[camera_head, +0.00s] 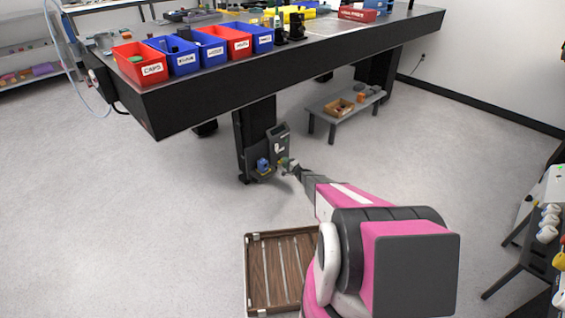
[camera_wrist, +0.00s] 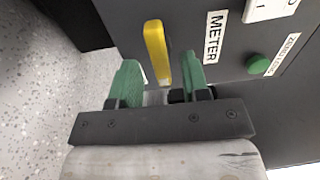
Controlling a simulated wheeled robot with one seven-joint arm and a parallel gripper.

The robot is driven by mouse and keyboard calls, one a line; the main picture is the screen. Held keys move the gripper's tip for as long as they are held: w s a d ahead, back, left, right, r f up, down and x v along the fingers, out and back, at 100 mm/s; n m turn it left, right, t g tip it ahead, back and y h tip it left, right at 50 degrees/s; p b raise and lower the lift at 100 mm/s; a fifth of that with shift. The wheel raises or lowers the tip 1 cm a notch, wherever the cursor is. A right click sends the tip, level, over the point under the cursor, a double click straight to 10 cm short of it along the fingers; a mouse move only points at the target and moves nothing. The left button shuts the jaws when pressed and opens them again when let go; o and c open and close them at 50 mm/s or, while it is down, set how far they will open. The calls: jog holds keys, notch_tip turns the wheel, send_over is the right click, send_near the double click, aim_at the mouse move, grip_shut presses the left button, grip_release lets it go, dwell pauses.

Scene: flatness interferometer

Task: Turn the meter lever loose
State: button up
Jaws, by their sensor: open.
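The meter lever is a yellow handle (camera_wrist: 157,52) on a dark panel (camera_wrist: 230,100) in the wrist view. It stands beside a white label reading METER (camera_wrist: 215,36). My gripper (camera_wrist: 160,78) is open, with one green finger on each side of the lever's lower end. The right finger looks very near the lever; I cannot tell whether it touches. In the head view my gripper (camera_head: 287,165) is at the dark box (camera_head: 268,150) on the table leg, and the lever there is too small to make out.
A green round knob (camera_wrist: 258,64) and a white switch (camera_wrist: 268,8) sit right of the label. The heavy black table (camera_head: 290,68) overhangs the box. A wooden slatted tray (camera_head: 252,280) lies on the floor near my arm. A low grey bench (camera_head: 330,112) stands behind; open floor lies left.

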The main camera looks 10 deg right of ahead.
jog(key=shift+x, duration=1.45)
jog(key=c, duration=0.7)
